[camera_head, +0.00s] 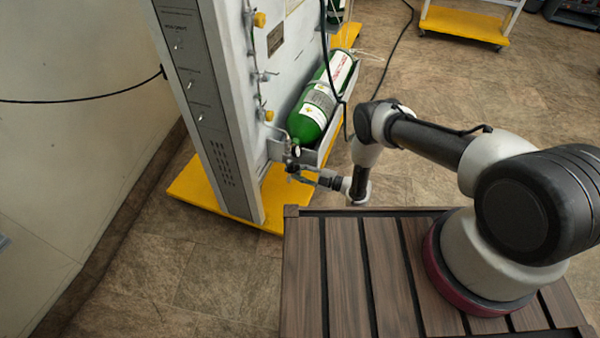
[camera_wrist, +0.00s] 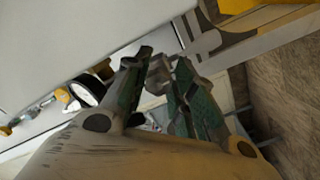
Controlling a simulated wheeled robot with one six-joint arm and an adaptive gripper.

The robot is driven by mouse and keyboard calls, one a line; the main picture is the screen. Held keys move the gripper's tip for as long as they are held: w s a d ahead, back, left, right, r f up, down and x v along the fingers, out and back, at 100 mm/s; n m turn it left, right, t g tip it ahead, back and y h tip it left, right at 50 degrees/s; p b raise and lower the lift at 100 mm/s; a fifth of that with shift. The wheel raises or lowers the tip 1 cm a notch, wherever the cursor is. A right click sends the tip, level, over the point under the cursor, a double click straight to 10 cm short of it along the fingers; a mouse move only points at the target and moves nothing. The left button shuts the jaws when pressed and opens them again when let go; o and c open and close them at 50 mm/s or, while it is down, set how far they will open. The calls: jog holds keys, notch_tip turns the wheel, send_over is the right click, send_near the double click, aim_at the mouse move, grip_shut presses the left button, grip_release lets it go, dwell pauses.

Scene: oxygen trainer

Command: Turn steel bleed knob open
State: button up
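The steel bleed knob (camera_wrist: 158,74) is a small grey metal piece between the tips of my two green-padded fingers in the wrist view. My gripper (camera_wrist: 162,66) has one finger on each side of it, with little or no gap; I cannot tell whether both fingers touch it. In the head view, my gripper (camera_head: 299,173) reaches left to the valve fittings (camera_head: 291,160) below the neck of the green oxygen cylinder (camera_head: 322,102). The knob itself is too small to make out there. A round white-faced gauge (camera_wrist: 86,92) is left of my fingers in the wrist view.
The grey panel (camera_head: 212,95) stands on a yellow base (camera_head: 195,185) left of my gripper. Yellow knobs (camera_head: 259,19) stick out along its side. A black hose (camera_head: 325,50) hangs by the cylinder. The slatted wooden deck (camera_head: 345,270) is in front; the tiled floor at right is mostly clear.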

jog(key=o, duration=0.3)
jog(key=shift+d, duration=0.1)
jog(key=v, duration=1.2)
